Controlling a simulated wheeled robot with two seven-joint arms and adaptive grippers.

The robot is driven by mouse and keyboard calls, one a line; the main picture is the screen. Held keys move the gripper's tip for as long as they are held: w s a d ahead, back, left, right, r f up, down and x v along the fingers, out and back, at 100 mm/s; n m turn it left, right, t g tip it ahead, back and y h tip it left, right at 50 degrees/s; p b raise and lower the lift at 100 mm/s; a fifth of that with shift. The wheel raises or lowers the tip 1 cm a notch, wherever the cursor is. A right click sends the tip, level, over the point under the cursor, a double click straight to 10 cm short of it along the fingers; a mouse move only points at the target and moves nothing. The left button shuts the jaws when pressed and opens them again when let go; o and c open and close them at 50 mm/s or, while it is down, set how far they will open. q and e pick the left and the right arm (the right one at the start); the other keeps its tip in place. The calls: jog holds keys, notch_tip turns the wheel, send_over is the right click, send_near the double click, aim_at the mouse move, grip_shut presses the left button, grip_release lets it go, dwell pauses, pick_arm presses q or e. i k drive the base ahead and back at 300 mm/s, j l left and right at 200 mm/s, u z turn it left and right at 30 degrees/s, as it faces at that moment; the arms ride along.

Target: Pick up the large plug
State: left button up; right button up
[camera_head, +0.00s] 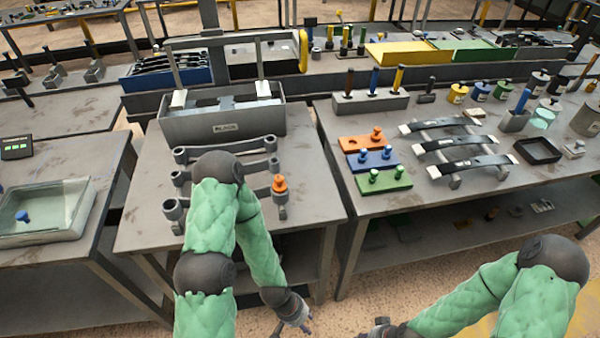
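An orange plug (279,184) stands upright at the right end of a grey spring rack (232,146) on the middle table. A second orange plug (376,133) stands in an orange block (361,143) on the right table, beside an empty hole. Blue plugs stand in a blue block (383,165) and green plugs in a green block (396,184). My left gripper (304,325) hangs low in front of the middle table, apart from every plug; its fingers are small and unclear. My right gripper (368,331) is at the bottom edge, partly cut off.
A grey bin (222,127) stands behind the rack. Dark leaf springs (455,143) lie on stands on the right table, near a black tray (538,151). A glass-sided box (45,212) is on the left table. A floor gap separates the middle and right tables.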

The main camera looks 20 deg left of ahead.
aim_at(376, 136)
jog(key=i+l, duration=0.25)
jog(key=l, duration=0.2)
jog(key=i+l, duration=0.25)
jog(key=l, duration=0.2)
jog(key=i+l, duration=0.25)
jog(key=l, duration=0.2)
